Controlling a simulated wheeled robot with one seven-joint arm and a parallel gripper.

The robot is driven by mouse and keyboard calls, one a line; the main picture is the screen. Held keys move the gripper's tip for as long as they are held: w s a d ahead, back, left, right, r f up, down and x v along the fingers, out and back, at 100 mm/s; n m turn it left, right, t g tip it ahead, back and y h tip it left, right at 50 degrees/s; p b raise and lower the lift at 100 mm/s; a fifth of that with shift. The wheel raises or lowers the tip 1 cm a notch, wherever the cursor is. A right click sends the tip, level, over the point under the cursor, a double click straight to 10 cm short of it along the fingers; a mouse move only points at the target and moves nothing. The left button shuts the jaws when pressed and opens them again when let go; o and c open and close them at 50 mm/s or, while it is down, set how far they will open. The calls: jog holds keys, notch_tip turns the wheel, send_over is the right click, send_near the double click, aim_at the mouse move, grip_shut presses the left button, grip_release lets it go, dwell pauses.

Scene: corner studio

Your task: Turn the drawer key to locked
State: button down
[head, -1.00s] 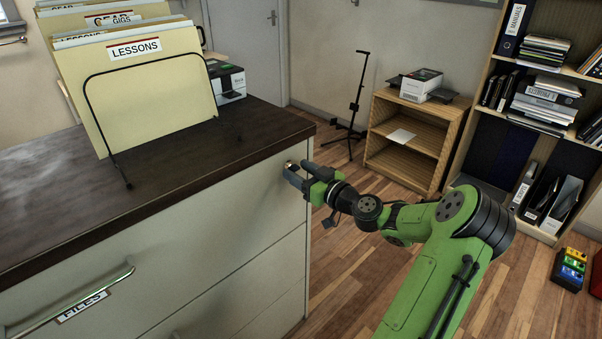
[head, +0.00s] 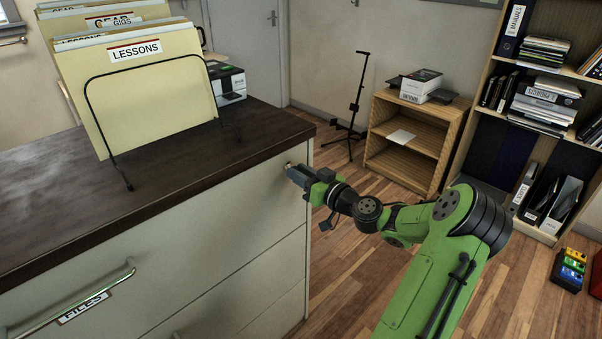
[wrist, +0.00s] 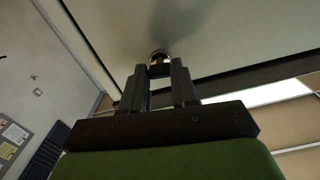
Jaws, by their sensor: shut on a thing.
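The cream filing cabinet (head: 210,235) has a dark wooden top, and its top drawer has a metal handle with a FILES label. The lock with its key (wrist: 160,56) is at the drawer front's upper right, small and round in the wrist view. My gripper (head: 291,170) is at the lock, and in the wrist view its two dark fingers (wrist: 160,72) are shut on the key. The fingers hide most of the key, so its exact angle cannot be told. The drawer looks closed.
A wire rack of folders (head: 150,85) stands on the cabinet top. A small wooden shelf (head: 415,140), a black stand (head: 355,110) and a tall bookcase (head: 550,115) are behind my arm. Wooden floor is open right of the cabinet.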

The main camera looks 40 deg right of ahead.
jog(key=shift+m+p, duration=4.6)
jog(key=shift+m, duration=4)
jog(key=c, duration=0.9)
grip_release()
jog(key=shift+o, duration=0.2)
jog(key=s, duration=1.5)
jog(key=shift+s+d+p, duration=0.2)
jog(key=shift+s+p, duration=0.1)
jog(key=shift+s, duration=0.1)
